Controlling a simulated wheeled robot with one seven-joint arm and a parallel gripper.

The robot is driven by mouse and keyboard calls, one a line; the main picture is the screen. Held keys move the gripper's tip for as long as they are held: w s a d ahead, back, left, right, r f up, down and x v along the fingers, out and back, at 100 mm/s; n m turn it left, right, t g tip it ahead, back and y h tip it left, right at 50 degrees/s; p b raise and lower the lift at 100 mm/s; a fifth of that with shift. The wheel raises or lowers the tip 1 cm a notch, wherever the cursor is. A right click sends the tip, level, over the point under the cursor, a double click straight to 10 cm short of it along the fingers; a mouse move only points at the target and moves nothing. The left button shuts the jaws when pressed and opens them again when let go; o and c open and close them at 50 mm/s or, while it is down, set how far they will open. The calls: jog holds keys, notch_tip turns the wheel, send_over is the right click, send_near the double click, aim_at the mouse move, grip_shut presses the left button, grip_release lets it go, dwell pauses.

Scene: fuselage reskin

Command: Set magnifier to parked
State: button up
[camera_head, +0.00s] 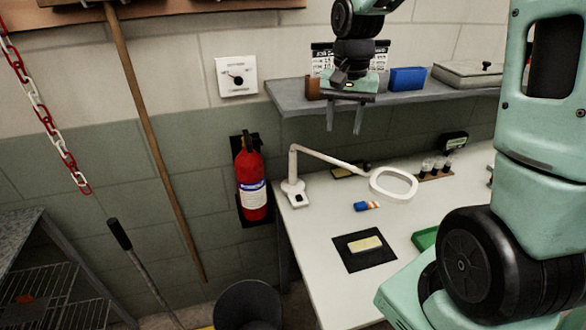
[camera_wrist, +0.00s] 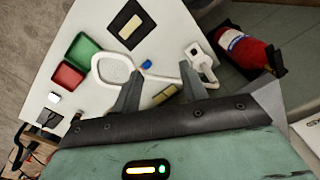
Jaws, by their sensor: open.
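The white magnifier (camera_head: 394,184) has a ring-shaped head on a jointed arm. Its base (camera_head: 295,193) stands at the left edge of the white bench, and the arm reaches right, with the head held over the bench. In the wrist view the ring head (camera_wrist: 114,68) shows at left of the fingers and the base (camera_wrist: 202,62) at upper right. My gripper (camera_head: 344,118) is open and empty, pointing down in front of the shelf, above and behind the magnifier. In the wrist view its fingers (camera_wrist: 158,92) partly cover the magnifier's arm.
A wall shelf (camera_head: 285,97) holds a blue box (camera_head: 407,78) and a grey case (camera_head: 466,75). A fire extinguisher (camera_head: 250,180) hangs left of the bench. On the bench lie a black mat (camera_head: 351,262) with a pale block, a blue eraser-like item (camera_head: 361,206) and a vial rack (camera_head: 436,174).

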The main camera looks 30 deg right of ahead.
jog(key=s+a+f+n, duration=0.1)
jog(key=s+a+n, duration=0.1)
jog(key=a, duration=0.6)
jog(key=s+a+f+n+b, duration=0.1)
jog(key=s+a+n, duration=0.2)
jog(key=a+n, duration=0.2)
jog(key=shift+s+a+f+b, duration=0.3)
jog(key=shift+a, duration=1.55)
jog(key=shift+c, duration=0.3)
